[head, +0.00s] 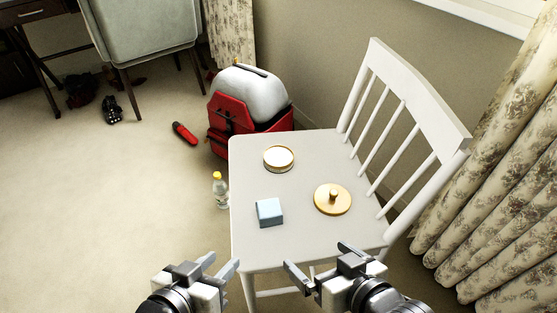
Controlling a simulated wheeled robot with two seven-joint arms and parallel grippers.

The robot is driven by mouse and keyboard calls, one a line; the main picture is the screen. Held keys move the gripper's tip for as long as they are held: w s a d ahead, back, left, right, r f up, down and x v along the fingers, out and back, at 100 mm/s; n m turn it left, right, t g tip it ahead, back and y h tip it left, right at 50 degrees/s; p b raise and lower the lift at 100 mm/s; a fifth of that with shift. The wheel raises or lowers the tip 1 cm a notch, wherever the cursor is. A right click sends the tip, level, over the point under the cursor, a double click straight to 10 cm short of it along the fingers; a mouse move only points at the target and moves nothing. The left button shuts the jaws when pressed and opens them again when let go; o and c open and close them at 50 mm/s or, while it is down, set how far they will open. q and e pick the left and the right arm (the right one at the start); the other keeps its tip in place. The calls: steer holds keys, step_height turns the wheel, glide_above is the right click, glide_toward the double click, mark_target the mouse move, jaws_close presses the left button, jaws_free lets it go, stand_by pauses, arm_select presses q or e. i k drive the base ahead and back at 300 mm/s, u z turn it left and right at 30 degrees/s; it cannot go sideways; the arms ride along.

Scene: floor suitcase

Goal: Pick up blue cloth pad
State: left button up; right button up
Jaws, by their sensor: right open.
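The blue cloth pad (269,212) is a small light-blue block lying on the seat of the white chair (250,250), toward its front left. My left gripper (222,267) is at the bottom of the head view, below and left of the pad, with its two fingers apart and nothing between them. My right gripper (315,262) is below and right of the pad, with its fingers spread and empty. Both grippers are apart from the pad. Nothing hides the pad's top.
A round white tin with a gold rim (279,158) and a round wooden lid with a knob (332,198) share the seat. The chair's slatted back rises at right. A bottle (220,190), a red backpack (228,118) and a red object (185,133) are on the floor.

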mark_target(269, 211)
steer(key=u, duration=2.3)
steer(key=i, duration=1.2)
steer(key=z, duration=2.65)
